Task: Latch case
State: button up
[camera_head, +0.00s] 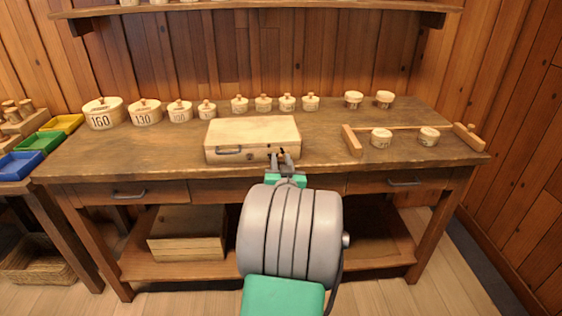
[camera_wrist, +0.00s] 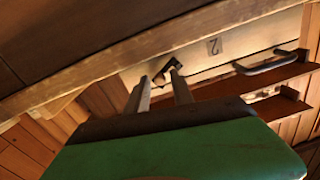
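The case (camera_head: 253,130) is a pale wooden box lying flat on the workbench, with its lid down. A dark handle (camera_head: 228,150) is on the left of its front face; the handle also shows in the wrist view (camera_wrist: 268,63). My gripper (camera_head: 283,155) is at the right part of the case front. In the wrist view my gripper (camera_wrist: 160,80) has its two fingers apart, with a small dark latch (camera_wrist: 170,69) just beyond and between the tips. I cannot tell whether they touch it. In the head view my gripper partly hides the latch.
Several lidded round boxes (camera_head: 145,113) stand in a row along the bench (camera_head: 340,150) back. At right, a wooden rail (camera_head: 353,140) stands near two small pots (camera_head: 381,139). Coloured trays (camera_head: 37,141) are at far left. The bench is clear left of the case.

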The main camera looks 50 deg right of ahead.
grip_shut()
jog(key=shift+n+b, duration=0.3)
jog(key=shift+b, duration=0.35)
jog(key=n+b, duration=0.1)
jog(key=b, duration=0.2)
jog(key=shift+a+n, duration=0.1)
jog(key=shift+n, duration=0.3)
jog(key=n+b, duration=0.1)
jog(key=b, duration=0.1)
jog(key=n+b, duration=0.2)
jog(key=b, duration=0.1)
jog(key=shift+w+a+r+n, duration=0.2)
jog(key=shift+r+n, duration=0.1)
jog(key=shift+r, duration=0.1)
jog(key=n+b, duration=0.3)
jog(key=b, duration=0.1)
jog(key=shift+w+a+r, duration=0.2)
jog(key=shift+w+r, duration=0.05)
jog(key=shift+r, duration=0.15)
jog(key=n+b, duration=0.2)
jog(key=r+n+b, duration=0.1)
jog(key=shift+w+a, duration=0.2)
jog(key=shift+w, duration=0.1)
jog(key=shift+n, duration=0.3)
